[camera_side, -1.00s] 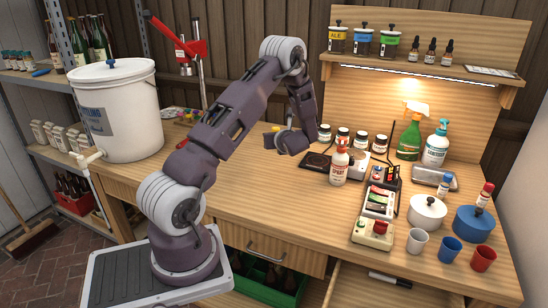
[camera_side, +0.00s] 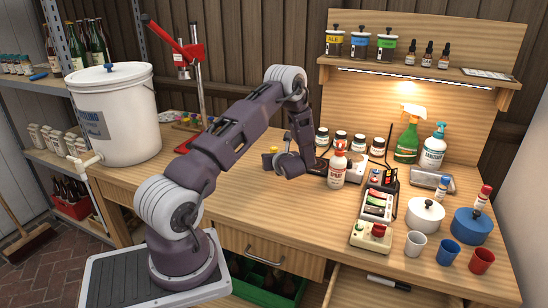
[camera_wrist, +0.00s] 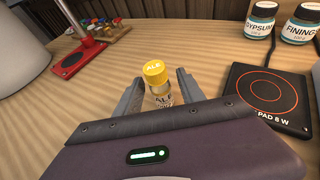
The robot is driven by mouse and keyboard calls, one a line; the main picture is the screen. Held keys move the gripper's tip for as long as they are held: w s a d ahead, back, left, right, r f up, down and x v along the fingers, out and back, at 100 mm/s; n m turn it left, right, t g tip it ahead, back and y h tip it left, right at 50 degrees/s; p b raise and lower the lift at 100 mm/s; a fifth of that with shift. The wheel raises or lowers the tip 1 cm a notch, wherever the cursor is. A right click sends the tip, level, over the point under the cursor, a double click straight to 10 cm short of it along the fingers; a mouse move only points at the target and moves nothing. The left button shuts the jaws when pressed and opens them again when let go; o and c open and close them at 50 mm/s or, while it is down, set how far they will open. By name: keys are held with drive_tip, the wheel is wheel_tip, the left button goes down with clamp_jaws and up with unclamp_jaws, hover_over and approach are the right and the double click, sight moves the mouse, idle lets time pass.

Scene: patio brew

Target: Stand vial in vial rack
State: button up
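The vial (camera_wrist: 160,92) has a yellow cap marked ALE and a label. A low wooden rack (camera_wrist: 112,30) with several coloured tops stands at the upper left of the wrist view, apart from my gripper. It looks like the vial rack; its free places are unclear.
A red stand (camera_side: 195,55) rises beside the rack, near a large white bucket (camera_side: 115,115). A white bottle with a red top (camera_side: 338,168) stands close by. Bare tabletop lies in front.

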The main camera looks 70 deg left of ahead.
drive_tip(key=shift+d+r, duration=0.1)
drive_tip(key=shift+r, duration=0.1)
drive_tip(key=v, duration=1.1)
drive_tip(key=s+d+r+n+g+h, duration=0.3)
drive_tip(key=s+d+r+n, duration=0.9)
drive_tip(key=r, duration=0.2)
drive_tip(key=s+d+r+n+t+h, duration=0.1)
drive_tip(key=s+d+n+h, duration=0.1)
drive_tip(key=d, duration=0.4)
drive_tip(key=s+d+n+t+h, duration=0.1)
drive_tip(key=d+n+h, duration=0.1)
drive_tip(key=d, duration=0.3)
drive_tip(key=shift+s+d+r+n+h, duration=0.35)
drive_tip(key=shift+s+r+n+h, duration=0.05)
drive_tip(key=shift+h, duration=0.3)
drive_tip(key=shift+o, duration=0.5)
drive_tip(key=s+d+r+n+t+h, duration=0.1)
drive_tip(key=d+r+t+h, duration=0.1)
drive_tip(key=d, duration=0.3)
drive_tip(key=d+r+n+t+h, duration=0.2)
drive_tip(key=d+h, duration=0.1)
drive_tip(key=d, duration=0.3)
drive_tip(key=shift+s+d, duration=0.15)
drive_tip(key=shift+s, duration=0.25)
